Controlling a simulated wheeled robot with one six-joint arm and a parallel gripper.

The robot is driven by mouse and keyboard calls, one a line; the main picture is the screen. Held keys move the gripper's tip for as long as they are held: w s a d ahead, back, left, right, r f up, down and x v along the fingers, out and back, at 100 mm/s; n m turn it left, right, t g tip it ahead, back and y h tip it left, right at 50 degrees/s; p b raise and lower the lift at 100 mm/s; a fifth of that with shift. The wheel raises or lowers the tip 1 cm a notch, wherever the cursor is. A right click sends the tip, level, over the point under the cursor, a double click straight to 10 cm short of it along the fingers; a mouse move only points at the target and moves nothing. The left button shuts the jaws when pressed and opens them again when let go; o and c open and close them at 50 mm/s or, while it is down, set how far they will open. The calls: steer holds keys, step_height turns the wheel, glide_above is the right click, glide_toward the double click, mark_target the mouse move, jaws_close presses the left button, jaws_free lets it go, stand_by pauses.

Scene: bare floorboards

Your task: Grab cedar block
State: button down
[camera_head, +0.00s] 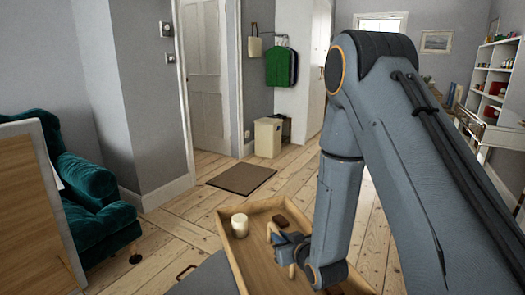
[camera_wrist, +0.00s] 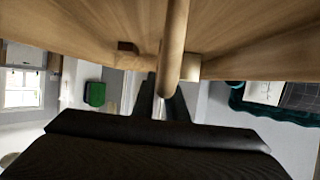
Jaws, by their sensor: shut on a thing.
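My gripper (camera_head: 286,246) is low over a wooden tray (camera_head: 231,262) in the head view. It is shut on a light wooden rod (camera_wrist: 172,48), which runs between the fingers in the wrist view. The rod's pale end also shows beside the gripper in the head view (camera_head: 271,229). A small dark brown block (camera_head: 280,221) lies in the tray just behind the gripper, apart from it. The block also shows left of the rod in the wrist view (camera_wrist: 127,50). I cannot tell which piece is cedar.
A white candle-like cylinder (camera_head: 239,225) stands in the tray left of the gripper. A green armchair (camera_head: 92,205) and a wooden panel (camera_head: 35,215) are at the left. A brown mat (camera_head: 241,178) lies on the open floorboards behind the tray.

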steer(key=s+d+r+m+h+p, duration=0.2)
steer(key=s+d+r+p, duration=0.2)
steer(key=s+d+p, duration=0.1)
steer(key=s+d+r+m+t+h+p, duration=0.1)
steer(key=s+d+r+m+h+p, duration=0.1)
steer(key=s+d+r+p, duration=0.3)
steer(key=s+d+h+p, duration=0.1)
steer(key=s+d, duration=0.1)
steer(key=d, duration=0.1)
steer(key=shift+s+d, duration=0.25)
steer(key=shift+d, duration=0.25)
